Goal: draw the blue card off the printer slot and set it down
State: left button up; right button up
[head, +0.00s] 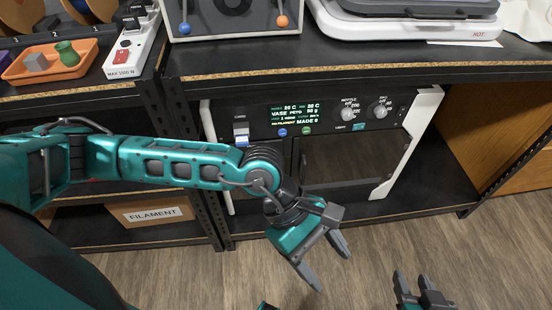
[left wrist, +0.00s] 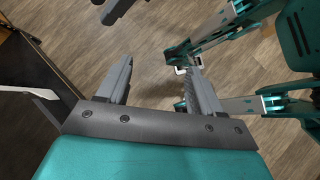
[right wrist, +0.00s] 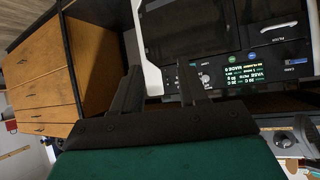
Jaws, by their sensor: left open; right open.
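The printer (head: 345,165) stands on the shelf under the bench, with a lit green display. At the upper left of its front is the card slot (head: 241,126). A small blue piece, apparently the blue card (head: 242,141), shows at the slot's lower edge; it also shows small at the right of the right wrist view (right wrist: 297,61). My left gripper (head: 332,270) is open and empty in front of the printer, below and right of the slot. My right gripper (head: 412,278) is open and empty further right, over the floor. Neither touches the card.
On the bench stand an orange tray (head: 45,66), a white power strip (head: 133,50) and a white hot-plate device (head: 400,30). A box labelled FILAMENT (head: 150,212) is on the lower left shelf. The wooden floor ahead is clear.

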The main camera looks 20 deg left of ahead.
aim_at(242, 142)
pick_arm(q)
jog(key=w+a+f+m+t+y+b, duration=0.1)
jog(key=w+a+f+m+t+y, duration=0.35)
jog(key=a, duration=0.75)
jog(key=w+a+y, duration=0.2)
jog(key=w+a, duration=0.3)
jog(key=w+a+m+t+y+b, duration=0.1)
jog(key=w+a+y, duration=0.1)
jog(key=w+a, duration=0.3)
jog(key=w+a+r+m+y, duration=0.1)
jog(key=w+a+y, duration=0.1)
jog(key=w+a, duration=0.4)
jog(key=shift+w+t+b, duration=0.3)
jog(key=shift+w+t, duration=0.05)
jog(key=shift+w, duration=0.3)
jog(key=shift+w+a+f, duration=0.25)
jog(key=shift+f, duration=0.35)
jog(key=shift+c, duration=0.2)
jog(key=c, duration=1.1)
jog(key=shift+o, duration=0.2)
jog(key=shift+s, duration=0.1)
jog(key=shift+s+d, duration=0.1)
jog(key=shift+s+d+p, duration=0.25)
jog(key=shift+s+d, duration=0.2)
jog(key=shift+s, duration=0.25)
jog(key=shift+s+d+p, duration=0.2)
jog(key=shift+s+d, duration=0.2)
jog(key=shift+s, duration=0.25)
